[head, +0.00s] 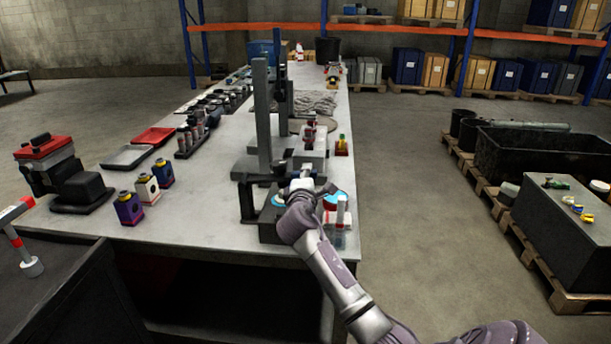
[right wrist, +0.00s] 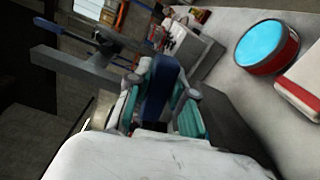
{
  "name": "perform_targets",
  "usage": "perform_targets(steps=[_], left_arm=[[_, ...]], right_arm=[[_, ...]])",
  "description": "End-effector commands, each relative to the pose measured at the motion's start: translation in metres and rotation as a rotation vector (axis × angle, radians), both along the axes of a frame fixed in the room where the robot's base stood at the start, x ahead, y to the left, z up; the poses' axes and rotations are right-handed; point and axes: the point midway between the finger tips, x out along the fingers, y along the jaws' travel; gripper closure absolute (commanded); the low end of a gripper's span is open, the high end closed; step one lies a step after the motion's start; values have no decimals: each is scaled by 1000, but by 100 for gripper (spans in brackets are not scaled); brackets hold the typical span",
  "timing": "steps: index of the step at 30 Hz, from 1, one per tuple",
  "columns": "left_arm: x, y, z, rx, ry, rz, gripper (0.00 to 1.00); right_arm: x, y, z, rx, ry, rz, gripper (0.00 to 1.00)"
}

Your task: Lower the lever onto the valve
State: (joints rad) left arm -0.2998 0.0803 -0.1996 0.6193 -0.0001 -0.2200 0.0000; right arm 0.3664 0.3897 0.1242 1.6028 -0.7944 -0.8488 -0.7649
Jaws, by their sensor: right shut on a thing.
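My right gripper (head: 300,188) is over the front of the bench fixture, its arm coming in from the lower right. In the right wrist view its teal-padded fingers (right wrist: 162,105) are shut around a dark blue bar (right wrist: 160,85), which looks like the lever's handle. The grey fixture (head: 263,120) has a tall upright post and a dark base. The lever's far end and the valve are hidden or too small to make out, so I cannot tell whether they touch. My left gripper is not in view.
A round tin with a blue top (right wrist: 268,45) stands beside the gripper.

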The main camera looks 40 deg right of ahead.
Motion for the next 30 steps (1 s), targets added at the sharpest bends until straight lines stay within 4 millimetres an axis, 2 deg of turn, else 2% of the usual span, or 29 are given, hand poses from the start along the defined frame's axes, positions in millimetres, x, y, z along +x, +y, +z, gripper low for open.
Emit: perform_targets(steps=[16, 17, 21, 30], left_arm=[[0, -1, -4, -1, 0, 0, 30], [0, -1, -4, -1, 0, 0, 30], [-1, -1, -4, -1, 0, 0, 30], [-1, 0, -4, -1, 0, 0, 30]], right_arm=[[0, 0, -4, 16, -20, 1, 100], [0, 0, -4, 16, -20, 1, 75], [0, 0, -3, 14, -19, 1, 52], [-1, 0, -3, 14, -20, 0, 52]])
